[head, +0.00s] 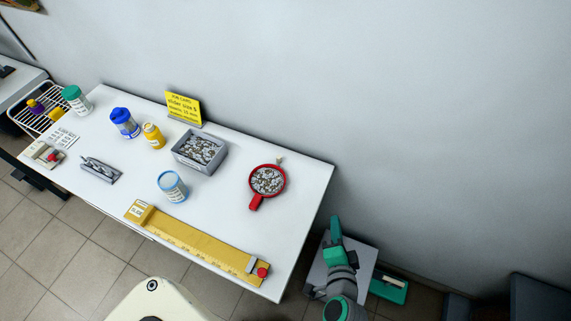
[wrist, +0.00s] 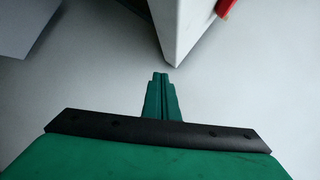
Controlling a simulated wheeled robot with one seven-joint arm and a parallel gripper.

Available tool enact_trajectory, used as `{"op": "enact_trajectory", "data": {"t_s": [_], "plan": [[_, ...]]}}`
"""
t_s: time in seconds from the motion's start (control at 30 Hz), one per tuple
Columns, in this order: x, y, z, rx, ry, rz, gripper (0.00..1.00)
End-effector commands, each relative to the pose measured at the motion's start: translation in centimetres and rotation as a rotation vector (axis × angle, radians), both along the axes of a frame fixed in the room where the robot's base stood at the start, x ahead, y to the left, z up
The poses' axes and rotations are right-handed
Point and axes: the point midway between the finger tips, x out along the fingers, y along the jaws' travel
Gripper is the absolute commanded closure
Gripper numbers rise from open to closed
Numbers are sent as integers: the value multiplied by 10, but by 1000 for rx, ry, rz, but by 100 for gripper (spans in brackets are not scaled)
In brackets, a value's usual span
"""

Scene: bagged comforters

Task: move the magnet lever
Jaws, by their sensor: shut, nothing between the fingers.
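No part is plainly marked as the magnet lever. A small beige device with a red knob (head: 48,155) sits at the table's left end. A long yellow ruler bar (head: 195,240) lies along the front edge, with a grey slider and red knob (head: 261,272) at its right end. I cannot tell which of these bears the lever. My gripper (head: 335,226) is off the table's right side, apart from everything on it. In the wrist view its green fingers (wrist: 160,78) are together and empty, below the white table corner (wrist: 186,40).
The white table (head: 225,220) holds a red pan of small pieces (head: 267,181), a grey bin (head: 200,151), a blue-rimmed jar (head: 172,186), a grey tray (head: 100,169), bottles and a yellow sign (head: 184,107). A wall stands behind. A green-and-white item (head: 389,287) lies below my arm.

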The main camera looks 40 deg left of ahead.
Motion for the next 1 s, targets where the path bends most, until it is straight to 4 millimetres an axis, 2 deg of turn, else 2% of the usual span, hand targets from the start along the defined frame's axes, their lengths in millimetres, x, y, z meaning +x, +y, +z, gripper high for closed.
{"op": "enact_trajectory", "data": {"t_s": [0.03,0.1,0.33,0.43,0.6,0.83,1.0], "plan": [[11,12,13,48,6,41,100],[19,27,28,107,28,100,100],[30,66,77,243,82,288,100],[29,85,76,223,165,352,100],[26,104,76,178,291,421,100],[23,115,74,135,382,457,100],[26,128,66,134,391,460,100]]}}
